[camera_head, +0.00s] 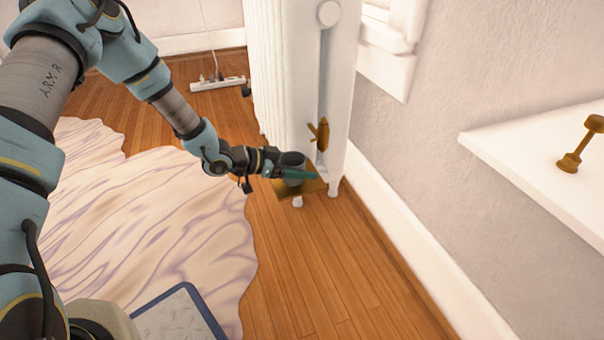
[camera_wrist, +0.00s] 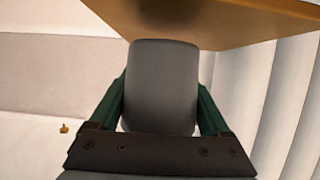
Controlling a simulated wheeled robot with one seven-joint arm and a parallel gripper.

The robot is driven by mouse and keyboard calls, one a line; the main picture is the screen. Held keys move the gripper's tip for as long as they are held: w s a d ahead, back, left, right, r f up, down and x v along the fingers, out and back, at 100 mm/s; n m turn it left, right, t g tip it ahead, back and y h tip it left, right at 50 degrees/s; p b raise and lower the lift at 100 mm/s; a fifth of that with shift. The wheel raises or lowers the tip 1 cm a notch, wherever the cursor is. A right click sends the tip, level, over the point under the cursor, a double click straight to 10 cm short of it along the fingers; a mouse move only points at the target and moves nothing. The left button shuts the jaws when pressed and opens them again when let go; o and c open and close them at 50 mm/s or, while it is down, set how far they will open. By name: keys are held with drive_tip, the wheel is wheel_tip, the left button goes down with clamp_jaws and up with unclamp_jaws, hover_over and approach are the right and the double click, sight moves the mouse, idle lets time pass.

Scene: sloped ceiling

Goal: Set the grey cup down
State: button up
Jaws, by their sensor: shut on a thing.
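My gripper (camera_head: 298,172) is shut on the grey cup (camera_wrist: 162,88), with one green finger on each side of it. In the head view the cup (camera_head: 292,159) shows small and dark at the end of my arm, partly hidden by the gripper. A flat golden-brown board (camera_head: 313,186) lies low by the radiator's foot, just below the cup. In the wrist view the board (camera_wrist: 235,24) fills the top, and one end of the cup meets its edge in the picture. A dark shadow falls on the board there. I cannot tell whether cup and board touch.
A white radiator (camera_head: 285,75) with a brass valve (camera_head: 320,133) stands right behind the board. A white shelf (camera_head: 520,150) at the right holds a brass dumbbell-shaped thing (camera_head: 580,145). A power strip (camera_head: 217,84) lies farther back. The wooden floor (camera_head: 320,260) in front is clear.

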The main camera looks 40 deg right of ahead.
drive_tip(key=shift+f, duration=0.5)
drive_tip(key=shift+f, duration=0.15)
drive_tip(key=o, duration=1.2)
drive_tip(key=shift+o, duration=0.2)
drive_tip(key=shift+r, duration=0.2)
drive_tip(key=p+v, duration=0.4)
drive_tip(key=v, duration=0.8)
drive_tip(key=shift+p, duration=0.35)
